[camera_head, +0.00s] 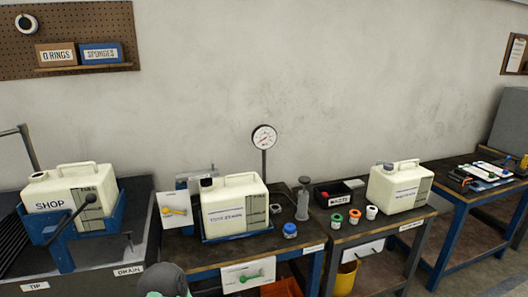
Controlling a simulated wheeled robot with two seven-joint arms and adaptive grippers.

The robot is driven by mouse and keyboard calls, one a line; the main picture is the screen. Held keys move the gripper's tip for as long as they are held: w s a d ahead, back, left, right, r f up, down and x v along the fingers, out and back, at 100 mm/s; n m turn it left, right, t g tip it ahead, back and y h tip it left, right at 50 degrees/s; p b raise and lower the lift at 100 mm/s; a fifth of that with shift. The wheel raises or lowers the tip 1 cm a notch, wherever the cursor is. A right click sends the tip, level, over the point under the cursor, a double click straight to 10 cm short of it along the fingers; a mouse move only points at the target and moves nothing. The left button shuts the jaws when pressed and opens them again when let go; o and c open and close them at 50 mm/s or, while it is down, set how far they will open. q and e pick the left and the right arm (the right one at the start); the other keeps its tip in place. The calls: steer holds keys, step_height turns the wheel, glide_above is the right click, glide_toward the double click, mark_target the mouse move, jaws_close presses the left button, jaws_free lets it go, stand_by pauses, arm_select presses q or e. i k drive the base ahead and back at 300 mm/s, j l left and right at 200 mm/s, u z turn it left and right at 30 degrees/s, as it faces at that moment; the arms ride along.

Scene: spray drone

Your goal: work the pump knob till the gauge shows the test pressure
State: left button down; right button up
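A round white gauge (264,137) stands on a thin dark post at the back of the middle bench. It has a red needle, but its reading is too small to tell. A grey upright cylinder (302,204) with a small knob (304,181) on top stands at that bench's right side; it looks like the pump. A cream canister (235,208) sits in a blue cradle left of it. Neither of my grippers shows. A grey rounded shape at the bottom edge looks like part of my arm, far from the knob.
A blue cap (290,230) lies in front of the pump. A black box (339,193), several small coloured-rim cups and another cream canister (400,186) stand to the right. The SHOP canister (70,198) sits in a blue tilting frame at left. The middle bench's front is partly clear.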

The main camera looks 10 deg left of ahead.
mark_target(302, 180)
steer(key=i+l, duration=0.25)
steer(key=i, duration=0.2)
steer(key=i+l, duration=0.25)
steer(key=i, duration=0.15)
steer(key=i+l, duration=0.25)
steer(key=i, duration=0.2)
steer(key=i+l, duration=0.25)
steer(key=i, duration=0.2)
